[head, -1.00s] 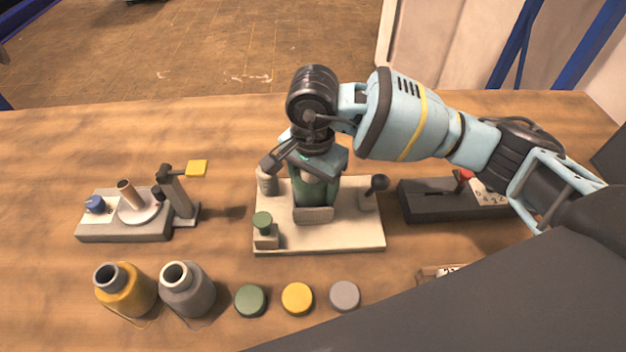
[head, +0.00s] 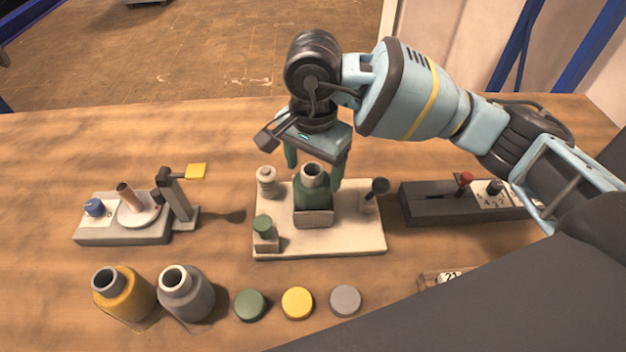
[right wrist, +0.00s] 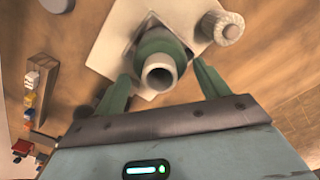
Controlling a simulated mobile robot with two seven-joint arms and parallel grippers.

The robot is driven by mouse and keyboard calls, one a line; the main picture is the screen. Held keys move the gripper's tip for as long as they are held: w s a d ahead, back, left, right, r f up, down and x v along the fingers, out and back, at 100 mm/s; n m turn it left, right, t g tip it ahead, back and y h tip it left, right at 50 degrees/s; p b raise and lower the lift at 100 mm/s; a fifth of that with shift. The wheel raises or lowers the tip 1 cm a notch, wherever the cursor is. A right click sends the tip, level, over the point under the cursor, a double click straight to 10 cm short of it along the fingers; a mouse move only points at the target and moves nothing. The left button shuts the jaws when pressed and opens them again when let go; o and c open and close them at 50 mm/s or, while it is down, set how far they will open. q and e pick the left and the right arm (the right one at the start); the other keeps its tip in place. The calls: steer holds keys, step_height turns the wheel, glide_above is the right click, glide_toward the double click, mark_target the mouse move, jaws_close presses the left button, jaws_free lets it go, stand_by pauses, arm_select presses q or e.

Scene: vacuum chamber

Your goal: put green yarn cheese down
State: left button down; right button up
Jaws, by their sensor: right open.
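The green yarn cheese (head: 313,203), a dark green bottle-shaped body with a pale hollow tube on top, stands upright in a holder (head: 313,219) on a cream base plate (head: 350,243). My right gripper (head: 314,170) is open above it, with its green fingers on either side of the tube end. In the right wrist view the green yarn cheese (right wrist: 155,43) lies between the parted fingertips (right wrist: 163,78), with gaps on both sides. My left gripper is not in view.
Yellow (head: 123,296) and grey (head: 186,293) yarn cheeses stand at front left. Green (head: 250,304), yellow (head: 297,302) and grey (head: 345,300) discs lie in front. A device with a yellow flag (head: 196,171) is left; a dark slotted box (head: 430,204) is right.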

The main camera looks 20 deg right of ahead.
step_height(320, 180, up, 7)
stand_by(0.3)
